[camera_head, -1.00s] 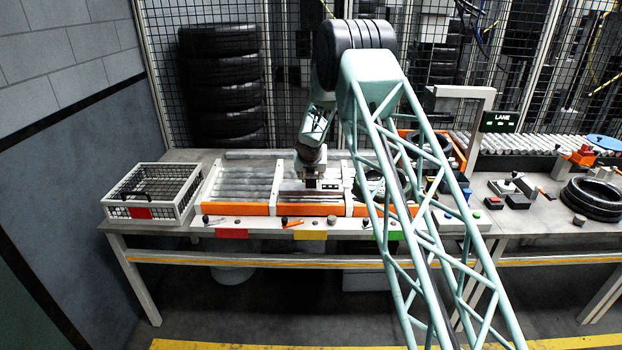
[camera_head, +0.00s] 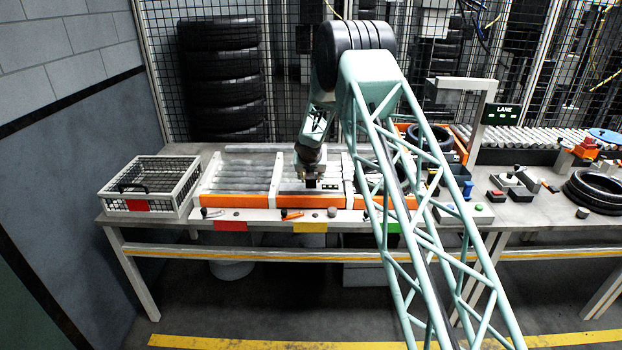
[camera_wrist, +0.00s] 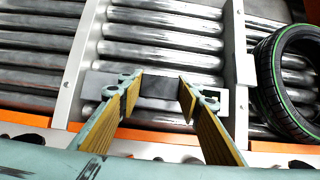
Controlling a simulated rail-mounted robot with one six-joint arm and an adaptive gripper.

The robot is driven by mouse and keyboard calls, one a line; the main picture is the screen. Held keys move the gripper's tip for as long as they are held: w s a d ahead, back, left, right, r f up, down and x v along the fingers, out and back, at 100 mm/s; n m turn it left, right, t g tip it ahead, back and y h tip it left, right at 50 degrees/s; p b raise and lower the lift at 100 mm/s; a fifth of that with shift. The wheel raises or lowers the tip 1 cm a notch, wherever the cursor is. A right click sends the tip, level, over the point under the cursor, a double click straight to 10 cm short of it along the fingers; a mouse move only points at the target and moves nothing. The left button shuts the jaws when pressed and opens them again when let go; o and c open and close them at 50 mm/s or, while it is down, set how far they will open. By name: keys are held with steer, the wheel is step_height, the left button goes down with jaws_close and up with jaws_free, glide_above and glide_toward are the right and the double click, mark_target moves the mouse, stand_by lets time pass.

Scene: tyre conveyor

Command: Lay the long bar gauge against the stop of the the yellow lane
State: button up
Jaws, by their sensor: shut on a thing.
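The long bar gauge (camera_wrist: 160,88), grey with a dark middle block, lies crosswise between my fingertips in the wrist view. My gripper (camera_wrist: 158,92) is shut on the dark block. The bar spans the rollers of the middle lane, the yellow lane, close to its orange stop strip (camera_wrist: 145,133). I cannot tell whether the bar touches the strip or rests on the rollers. In the head view my gripper (camera_head: 311,182) is low over the yellow lane, behind the orange strip and the yellow tag (camera_head: 310,226). The bar is hardly visible there.
White dividers (camera_wrist: 80,65) bound the lane. A green-striped tyre (camera_wrist: 290,82) lies in the right-hand lane, close to the bar's right end. A wire basket (camera_head: 150,187) stands left. Small handles (camera_head: 291,215) line the front ledge. More tyres (camera_head: 595,195) lie right.

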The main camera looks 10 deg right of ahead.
steer(key=o, duration=1.5)
steer(key=shift+c, duration=0.2)
steer(key=v, duration=1.2)
steer(key=shift+r, duration=0.1)
stand_by(0.8)
